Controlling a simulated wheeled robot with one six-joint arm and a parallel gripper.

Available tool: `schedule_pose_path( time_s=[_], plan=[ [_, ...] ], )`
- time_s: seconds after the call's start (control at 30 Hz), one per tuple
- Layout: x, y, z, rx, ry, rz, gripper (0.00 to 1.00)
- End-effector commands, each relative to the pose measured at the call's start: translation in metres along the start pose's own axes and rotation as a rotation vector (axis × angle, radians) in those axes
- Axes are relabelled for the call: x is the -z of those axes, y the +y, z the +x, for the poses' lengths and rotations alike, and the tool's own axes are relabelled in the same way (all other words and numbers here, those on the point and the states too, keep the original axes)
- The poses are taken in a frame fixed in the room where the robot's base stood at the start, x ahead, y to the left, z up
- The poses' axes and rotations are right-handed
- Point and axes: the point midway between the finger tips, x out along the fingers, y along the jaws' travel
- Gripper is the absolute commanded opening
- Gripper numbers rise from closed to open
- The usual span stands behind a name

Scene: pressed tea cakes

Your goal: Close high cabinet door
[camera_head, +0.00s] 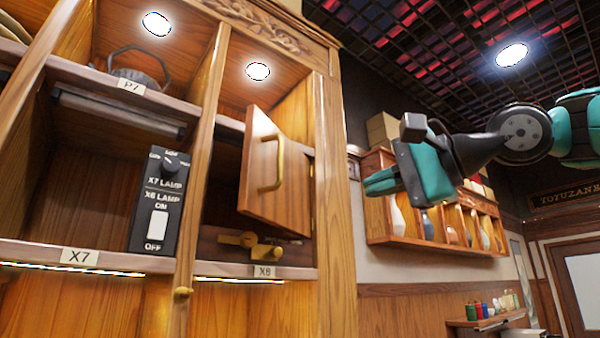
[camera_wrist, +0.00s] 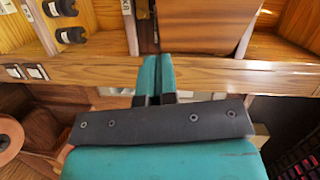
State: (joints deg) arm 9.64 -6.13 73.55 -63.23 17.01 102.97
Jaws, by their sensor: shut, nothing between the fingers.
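The high cabinet door (camera_head: 278,175) is a small wooden door with a brass bar handle (camera_head: 270,165). A wooden panel (camera_wrist: 198,25), likely the door, stands just above the fingertips there.
The tall wooden cabinet (camera_head: 338,200) holds a black switch box (camera_head: 157,200) in the X7 compartment and a kettle (camera_head: 140,70) above. A wall rack with vases (camera_head: 445,225) hangs behind my gripper. Open air lies between the cabinet's right side and my gripper.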

Motion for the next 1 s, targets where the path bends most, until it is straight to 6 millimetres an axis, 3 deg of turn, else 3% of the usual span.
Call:
schedule_pose_path(
  time_s=[0.03,0.1,0.33,0.47,0.83,1.0],
  plan=[
    [0.001,-0.023,-0.008,0.034,0.0,0.027,0.0],
    [-0.002,-0.041,-0.015,0.067,-0.011,0.068,0.0],
    [-0.006,-0.059,-0.017,0.1,-0.03,0.117,0.0],
    [-0.008,-0.061,0.0,0.099,-0.034,0.118,0.0],
    [-0.01,-0.07,0.077,0.096,-0.033,0.117,0.0],
    [-0.027,-0.073,0.092,0.097,-0.03,0.115,0.0]
  ],
)
